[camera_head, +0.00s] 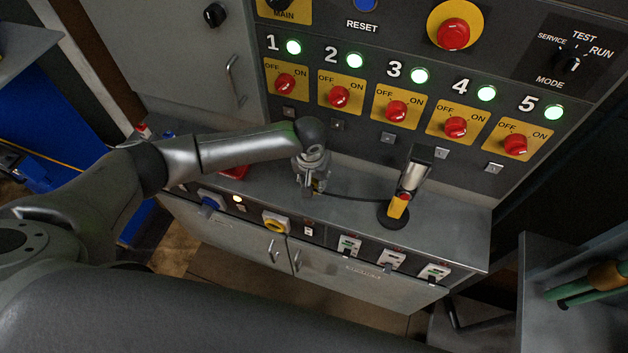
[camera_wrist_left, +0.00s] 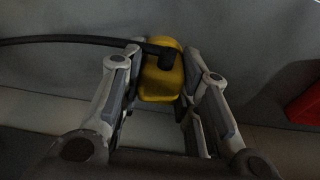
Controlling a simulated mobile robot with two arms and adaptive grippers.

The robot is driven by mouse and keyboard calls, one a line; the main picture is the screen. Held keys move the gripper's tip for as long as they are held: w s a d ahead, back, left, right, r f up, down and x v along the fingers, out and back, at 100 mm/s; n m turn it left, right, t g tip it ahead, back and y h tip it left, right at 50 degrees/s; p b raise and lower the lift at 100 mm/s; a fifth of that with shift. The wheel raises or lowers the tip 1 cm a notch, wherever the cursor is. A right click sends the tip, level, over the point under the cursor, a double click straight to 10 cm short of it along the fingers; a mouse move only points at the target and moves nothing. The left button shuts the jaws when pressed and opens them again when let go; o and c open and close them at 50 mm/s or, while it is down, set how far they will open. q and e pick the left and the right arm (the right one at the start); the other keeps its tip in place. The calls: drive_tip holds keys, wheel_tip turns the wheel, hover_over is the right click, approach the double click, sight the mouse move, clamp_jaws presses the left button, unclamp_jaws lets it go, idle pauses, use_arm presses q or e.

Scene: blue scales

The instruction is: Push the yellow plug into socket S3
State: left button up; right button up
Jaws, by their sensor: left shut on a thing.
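The yellow plug (camera_wrist_left: 160,82) is between the two fingers of my left gripper (camera_wrist_left: 160,98) in the left wrist view, and the gripper is shut on it. A black cable runs from the plug to the left in that view. In the head view my left gripper (camera_head: 314,186) points down over the grey counter, near its front edge; the plug is mostly hidden there. On the counter's front face are a yellow-ringed socket (camera_head: 277,223) and a blue socket (camera_head: 211,201). Their labels are too small to read, so I cannot tell which is S3. My right gripper is out of view.
A yellow and silver device on a round black base (camera_head: 393,219) stands right of my left gripper, with the cable reaching it. The control panel (camera_head: 470,177) rises behind. A red object (camera_head: 235,173) lies left of the gripper. The counter between gripper and device holds only cable.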

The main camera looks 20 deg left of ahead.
use_arm(q)
drive_tip(key=shift+s, duration=0.1)
drive_tip(key=shift+r, duration=0.2)
wheel_tip(320, 180, up, 2)
drive_tip(key=shift+r, duration=0.2)
drive_tip(key=s+d+r+b, duration=0.2)
drive_tip(key=s+d+r, duration=0.4)
drive_tip(key=s+r, duration=0.4)
drive_tip(key=shift+s+d, duration=0.25)
drive_tip(key=shift+s, duration=0.9)
